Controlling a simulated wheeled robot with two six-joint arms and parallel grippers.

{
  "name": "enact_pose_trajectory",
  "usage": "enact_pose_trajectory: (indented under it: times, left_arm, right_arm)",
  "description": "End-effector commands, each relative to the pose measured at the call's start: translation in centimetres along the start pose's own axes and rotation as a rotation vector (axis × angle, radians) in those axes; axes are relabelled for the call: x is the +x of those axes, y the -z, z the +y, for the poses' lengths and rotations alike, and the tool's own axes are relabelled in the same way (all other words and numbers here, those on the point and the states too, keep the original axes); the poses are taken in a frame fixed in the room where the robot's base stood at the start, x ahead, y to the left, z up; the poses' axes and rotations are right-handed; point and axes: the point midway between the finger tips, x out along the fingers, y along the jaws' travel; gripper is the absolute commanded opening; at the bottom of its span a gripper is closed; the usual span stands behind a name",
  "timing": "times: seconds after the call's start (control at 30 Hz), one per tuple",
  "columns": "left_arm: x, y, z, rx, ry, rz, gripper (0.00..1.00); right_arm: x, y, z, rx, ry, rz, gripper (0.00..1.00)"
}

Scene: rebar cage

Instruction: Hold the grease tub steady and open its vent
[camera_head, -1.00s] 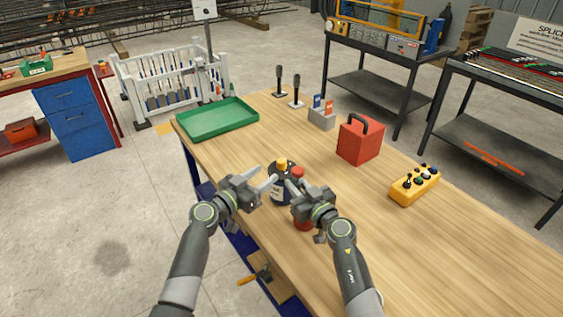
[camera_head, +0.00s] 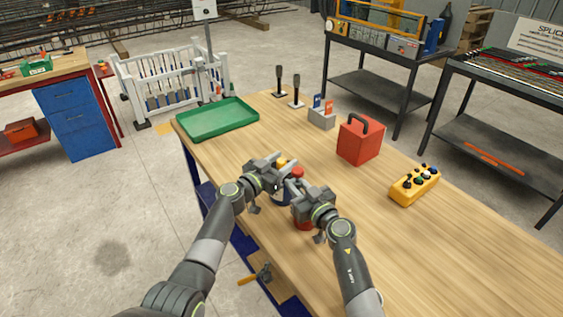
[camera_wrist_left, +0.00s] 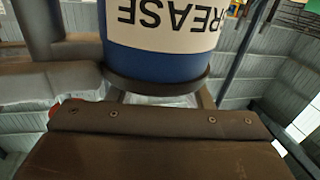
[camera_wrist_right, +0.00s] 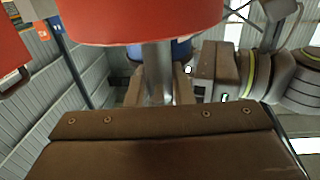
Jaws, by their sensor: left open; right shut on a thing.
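The blue grease tub (camera_head: 279,196), with a yellow cap (camera_head: 282,162), stands on the bench, partly hidden by my grippers. My left gripper (camera_head: 279,168) is open at its top. In the left wrist view, the tub (camera_wrist_left: 160,38) shows upside down with its white label and black rim, the fingers on either side. Right beside it is a red container (camera_head: 303,222) with a red top (camera_head: 298,172). My right gripper (camera_head: 296,189) is shut on its grey stem (camera_wrist_right: 157,70), just above the red body (camera_wrist_right: 140,20). Blue shows behind that stem.
A green tray (camera_head: 217,119) lies at the far left of the bench. A red box with a handle (camera_head: 360,140), a grey holder (camera_head: 321,118) and a yellow control box (camera_head: 414,186) stand to the right. The right foreground of the bench (camera_head: 440,260) is clear.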

Motion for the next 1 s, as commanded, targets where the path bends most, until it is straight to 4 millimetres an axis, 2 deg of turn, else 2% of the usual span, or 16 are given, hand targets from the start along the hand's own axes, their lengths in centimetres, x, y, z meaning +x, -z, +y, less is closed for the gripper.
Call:
enact_pose_trajectory:
  times: [0.1,0.43,0.63,1.0]
  left_arm:
    - [0.0,0.02,0.01,0.0,0.0,0.0,0.45]
    - [-0.02,0.01,0.0,0.0,0.0,0.0,0.03]
    - [0.04,-0.08,-0.1,0.001,-0.047,-0.007,0.03]
    - [0.16,-0.22,-0.01,0.0,-0.275,-0.02,0.03]
  right_arm:
    - [-0.01,-0.05,0.01,0.0,0.0,-0.001,0.0]
    - [-0.01,-0.06,0.01,0.0,0.0,-0.001,0.0]
    - [-0.01,-0.06,0.0,0.0,0.0,-0.001,0.0]
    - [0.0,-0.04,-0.07,0.0,0.002,-0.001,0.0]
